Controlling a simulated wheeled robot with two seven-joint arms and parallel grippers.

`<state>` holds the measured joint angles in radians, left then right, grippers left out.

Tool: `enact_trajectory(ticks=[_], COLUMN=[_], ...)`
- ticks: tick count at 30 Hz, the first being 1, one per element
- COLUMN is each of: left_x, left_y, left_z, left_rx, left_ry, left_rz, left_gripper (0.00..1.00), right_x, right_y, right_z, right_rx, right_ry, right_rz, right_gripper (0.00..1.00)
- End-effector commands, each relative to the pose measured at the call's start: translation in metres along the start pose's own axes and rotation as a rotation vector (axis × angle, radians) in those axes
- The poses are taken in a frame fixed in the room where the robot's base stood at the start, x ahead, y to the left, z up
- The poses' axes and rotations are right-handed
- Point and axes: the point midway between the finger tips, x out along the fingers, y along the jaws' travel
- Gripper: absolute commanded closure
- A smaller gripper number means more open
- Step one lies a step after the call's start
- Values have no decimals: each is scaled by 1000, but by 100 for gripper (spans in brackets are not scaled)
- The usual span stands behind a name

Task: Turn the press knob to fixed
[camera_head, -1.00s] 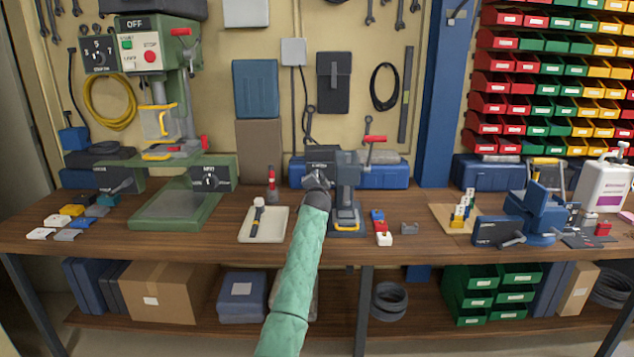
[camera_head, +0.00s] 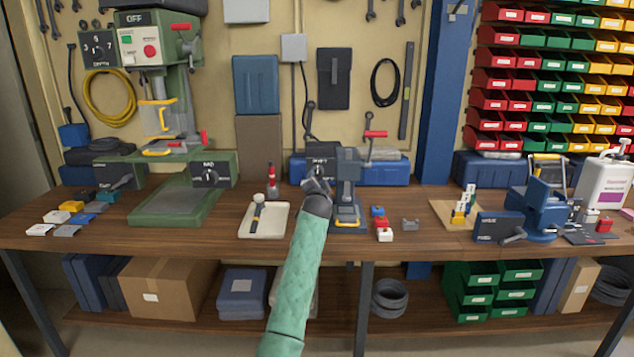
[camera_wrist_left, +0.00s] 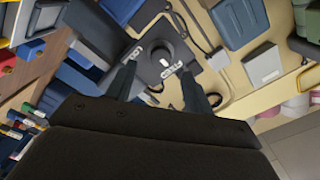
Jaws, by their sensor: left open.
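The grey press (camera_head: 347,172) stands at the middle of the bench, with a red-tipped lever at its upper right. A dark panel (camera_head: 320,165) with pale lettering is on its left side. My left gripper (camera_head: 317,187) is in front of and slightly below that panel, partly covering it. In the left wrist view the gripper (camera_wrist_left: 158,76) is open, its two fingers apart and pointing at a dark panel with a round knob (camera_wrist_left: 162,54). The knob lies between and beyond the fingertips; I cannot tell whether they touch it. Its setting is not readable. My right gripper is not in view.
A green drill press (camera_head: 150,110) stands at the left with its own knob panel. A pale tray (camera_head: 263,220) with a tool lies left of my arm. Red, white and blue blocks (camera_head: 381,226) are to the right. A blue vise (camera_head: 540,210) stands further right.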

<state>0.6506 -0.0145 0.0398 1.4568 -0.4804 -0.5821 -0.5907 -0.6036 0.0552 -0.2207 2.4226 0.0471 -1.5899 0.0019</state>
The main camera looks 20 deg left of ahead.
Motion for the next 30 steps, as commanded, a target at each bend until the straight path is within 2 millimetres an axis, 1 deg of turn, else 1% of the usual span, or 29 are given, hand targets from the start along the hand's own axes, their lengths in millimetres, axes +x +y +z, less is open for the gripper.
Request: enact_trajectory(ticks=[2,6,19,22,27,30], left_x=[-9,-19,-21,-21,-24,-34], left_y=[1,0,0,3,16,12], left_z=[1,1,1,5,21,21], left_rx=[0,1,-12,-57,-193,-285], left_ry=[-1,-1,-1,-22,-123,-170], left_rz=[0,0,0,13,89,124], left_gripper=[48,48,48,48,48,48], right_x=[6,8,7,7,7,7], right_y=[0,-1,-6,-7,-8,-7], right_z=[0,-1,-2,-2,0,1], right_rx=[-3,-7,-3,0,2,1], right_ry=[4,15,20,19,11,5], right_rz=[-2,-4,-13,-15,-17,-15], right_gripper=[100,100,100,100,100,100])
